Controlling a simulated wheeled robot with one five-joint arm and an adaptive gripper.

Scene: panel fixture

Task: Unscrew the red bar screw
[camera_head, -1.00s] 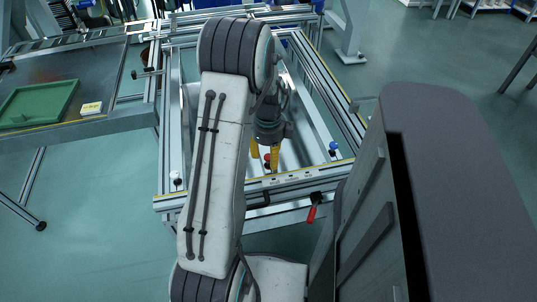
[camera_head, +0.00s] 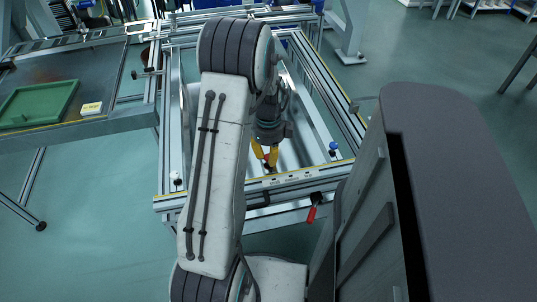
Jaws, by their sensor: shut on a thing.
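My gripper (camera_head: 266,160) has yellow fingers and points down at the near rail of the panel fixture. It is shut on the red bar screw (camera_head: 266,157), of which only a small red part shows between the fingertips. The rest of the screw is hidden by the fingers. The near rail (camera_head: 290,178) of the fixture carries a yellow-edged strip with small labels.
A blue knob (camera_head: 334,146) stands to the right of my gripper and a white knob (camera_head: 175,176) at the left corner. A red-handled clamp (camera_head: 312,213) hangs at the rail's front. A green tray (camera_head: 38,104) lies on the table at left.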

